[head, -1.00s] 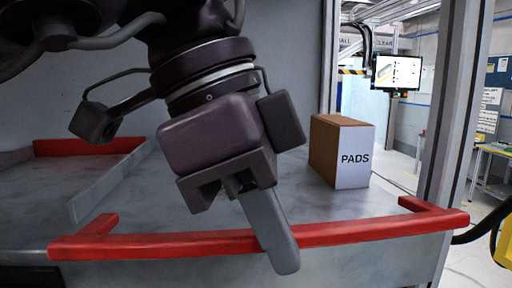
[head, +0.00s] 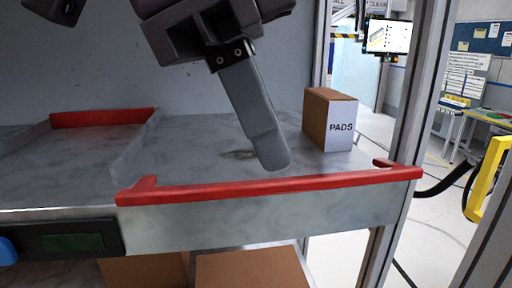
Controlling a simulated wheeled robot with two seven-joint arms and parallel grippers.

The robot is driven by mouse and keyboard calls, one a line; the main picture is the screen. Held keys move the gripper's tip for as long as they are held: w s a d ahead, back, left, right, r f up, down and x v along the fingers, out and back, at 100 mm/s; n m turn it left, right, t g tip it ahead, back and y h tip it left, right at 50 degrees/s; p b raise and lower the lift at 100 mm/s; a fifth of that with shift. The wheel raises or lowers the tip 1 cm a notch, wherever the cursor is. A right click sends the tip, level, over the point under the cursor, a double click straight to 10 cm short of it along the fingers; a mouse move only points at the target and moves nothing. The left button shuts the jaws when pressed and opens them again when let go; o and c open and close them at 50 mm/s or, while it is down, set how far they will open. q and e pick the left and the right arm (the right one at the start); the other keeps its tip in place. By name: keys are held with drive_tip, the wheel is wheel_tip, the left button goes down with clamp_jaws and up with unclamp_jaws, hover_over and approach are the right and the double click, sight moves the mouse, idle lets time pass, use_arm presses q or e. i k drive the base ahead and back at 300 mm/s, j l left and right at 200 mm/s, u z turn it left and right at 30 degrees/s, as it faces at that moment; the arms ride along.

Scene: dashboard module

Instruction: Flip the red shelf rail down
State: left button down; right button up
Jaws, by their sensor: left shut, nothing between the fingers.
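The red shelf rail (head: 270,188) runs along the front edge of the grey shelf (head: 200,150). Its two ends bend back over the shelf, and its bar sits at about the shelf's front edge. My left gripper (head: 272,160) is shut and empty. Its fingers point down over the shelf, just behind and above the middle of the rail, and their tips look close to it; I cannot tell whether they touch.
A cardboard box marked PADS (head: 330,120) stands on the shelf at the right. Another red rail (head: 103,117) lies at the back left. A dark panel (head: 75,242) is at the lower left. Cardboard boxes (head: 250,270) sit below. A metal post (head: 405,130) stands at the right.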

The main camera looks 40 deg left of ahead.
sight(143, 193)
drive_tip(key=u, duration=0.1)
drive_tip(key=k+l, duration=1.05)
drive_tip(key=k, duration=0.2)
